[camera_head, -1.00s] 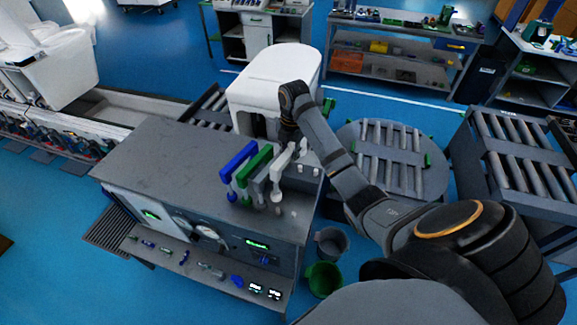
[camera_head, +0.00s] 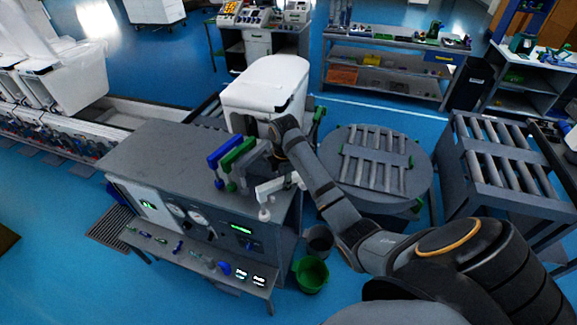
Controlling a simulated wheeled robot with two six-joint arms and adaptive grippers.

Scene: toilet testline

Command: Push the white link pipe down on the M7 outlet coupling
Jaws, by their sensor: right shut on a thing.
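The white link pipe (camera_head: 268,191) shows at the right end of the grey bench, with its lower white end (camera_head: 264,213) in front of the bench's edge. My right gripper (camera_head: 287,172) comes down over the bench beside the white toilet and is shut on the white link pipe. The fingertips are small and partly hidden by my own wrist. The M7 outlet coupling cannot be picked out; the gripper and pipe cover that area. My left gripper is not in view.
The white toilet (camera_head: 265,85) is close behind. A green bucket (camera_head: 311,275) and a dark bucket (camera_head: 319,241) stand on the floor at right. The bench top (camera_head: 155,150) is clear at left.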

